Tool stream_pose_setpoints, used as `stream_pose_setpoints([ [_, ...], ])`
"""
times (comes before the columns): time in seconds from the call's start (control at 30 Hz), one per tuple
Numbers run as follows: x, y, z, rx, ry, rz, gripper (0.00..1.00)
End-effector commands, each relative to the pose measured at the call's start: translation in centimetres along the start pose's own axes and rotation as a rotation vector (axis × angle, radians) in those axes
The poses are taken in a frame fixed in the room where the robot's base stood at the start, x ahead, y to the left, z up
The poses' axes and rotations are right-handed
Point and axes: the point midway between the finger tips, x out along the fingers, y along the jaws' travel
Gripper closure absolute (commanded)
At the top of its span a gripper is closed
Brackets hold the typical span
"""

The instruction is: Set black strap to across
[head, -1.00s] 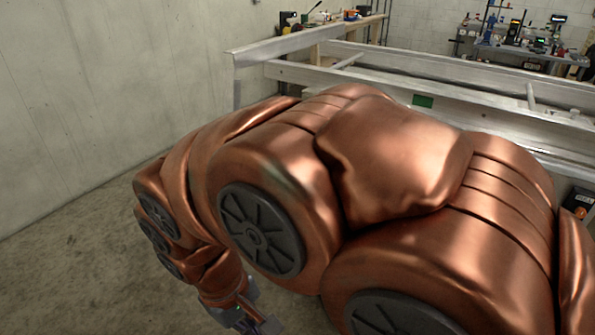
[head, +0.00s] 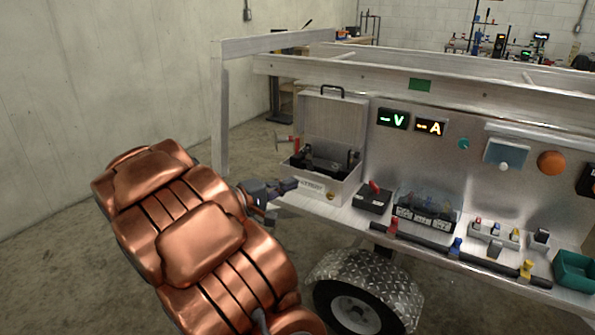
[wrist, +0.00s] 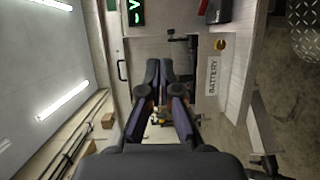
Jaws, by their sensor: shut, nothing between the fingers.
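An open metal battery box (head: 308,187) stands at the left end of the trailer's shelf, its lid raised with a black handle on top. Inside it in the head view are dark parts, among them a low black piece (head: 322,163); I cannot tell for sure which is the black strap. In the wrist view a thin dark bar (wrist: 180,40) shows near the wall marked BATTERY (wrist: 212,76). My gripper (head: 293,184) is at the left front of the box, pointing right, shut and empty. Its fingers also show in the wrist view (wrist: 160,64).
Right of the box are a black block with a red part (head: 373,196) and a clear-lidded case (head: 427,212). A black bar (head: 455,250) with coloured clips runs along the shelf front. The wheel fender (head: 368,268) is below. A red-handled tool (head: 290,140) is left of the box.

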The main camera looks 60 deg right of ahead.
Motion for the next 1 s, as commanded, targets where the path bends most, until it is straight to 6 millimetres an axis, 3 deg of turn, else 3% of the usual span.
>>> stream_pose_setpoints([
  [0.03, 0.6, -1.8, -1.8, -0.001, 0.032, 0.047, 1.00],
  [0.2, 1.2, -3.6, -7.2, 0.025, 0.152, 0.163, 1.00],
  [0.4, 1.2, -4.9, -10.6, 0.041, 0.238, 0.221, 1.00],
  [0.83, 1.2, -4.8, -11.1, 0.045, 0.252, 0.228, 1.00],
  [1.0, 2.3, -4.6, -11.3, 0.045, 0.249, 0.227, 1.00],
])
